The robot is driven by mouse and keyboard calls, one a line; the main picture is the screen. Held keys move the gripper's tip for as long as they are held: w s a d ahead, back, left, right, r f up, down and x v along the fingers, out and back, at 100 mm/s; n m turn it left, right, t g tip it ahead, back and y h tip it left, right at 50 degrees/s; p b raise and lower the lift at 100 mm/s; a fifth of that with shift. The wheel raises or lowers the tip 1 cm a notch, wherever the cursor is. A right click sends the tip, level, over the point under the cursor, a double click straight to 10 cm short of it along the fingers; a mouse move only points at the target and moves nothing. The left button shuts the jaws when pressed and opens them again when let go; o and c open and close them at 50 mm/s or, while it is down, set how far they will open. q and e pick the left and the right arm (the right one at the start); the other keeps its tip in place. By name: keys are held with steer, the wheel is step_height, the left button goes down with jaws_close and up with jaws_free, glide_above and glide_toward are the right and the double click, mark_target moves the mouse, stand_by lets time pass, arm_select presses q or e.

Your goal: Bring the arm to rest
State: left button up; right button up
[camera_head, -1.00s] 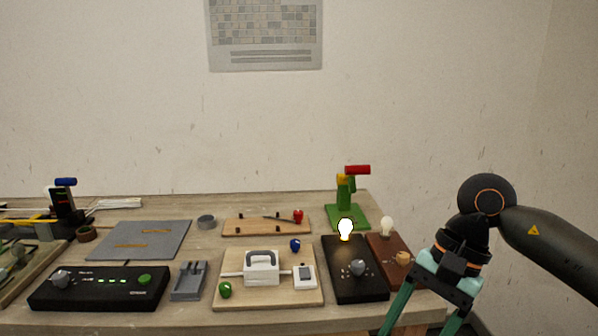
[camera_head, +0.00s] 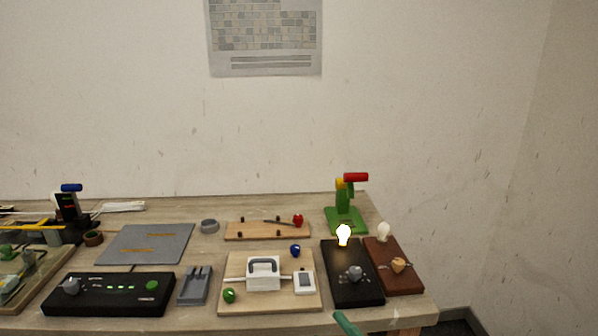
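My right gripper is almost wholly out of the picture; only a green tip (camera_head: 346,323) shows at the bottom edge, below the black lamp board, so I cannot tell whether it is open or shut. My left gripper is not in view. The black lamp board (camera_head: 352,285) carries a lit bulb (camera_head: 343,236) and a grey knob (camera_head: 355,272). Beside it, the brown board (camera_head: 409,280) carries an unlit bulb (camera_head: 383,231) and a tan knob (camera_head: 399,265).
The table (camera_head: 205,245) also holds a wooden switch board (camera_head: 240,305), a black control box (camera_head: 110,293), a grey mat (camera_head: 175,250), a grey cradle (camera_head: 195,287), a long wooden board (camera_head: 260,231) and a green stand (camera_head: 346,220). Free room lies right of the table.

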steer(key=s+d+f+m+g+h, duration=0.1)
steer(key=s+d+f+m+h, duration=0.1)
steer(key=d+f+m+h, duration=0.3)
steer(key=s+f+m+g+h+p, duration=0.1)
steer(key=s+f+m, duration=0.15)
steer(key=f, duration=0.35)
steer(key=s+d+f+m+g+h, duration=0.1)
steer(key=s+d+f+m+h, duration=0.15)
steer(key=f+m, duration=0.3)
steer(key=s+d+f+m+g+h+p, duration=0.1)
steer(key=s+d+f+m+g+h, duration=0.1)
steer(key=s+f, duration=0.7)
steer(key=s+d+m+g, duration=0.1)
steer(key=m+g, duration=0.1)
steer(key=shift+s+d+f+m, duration=0.15)
steer(key=shift+s+f+m, duration=0.05)
steer(key=shift+s+m, duration=0.1)
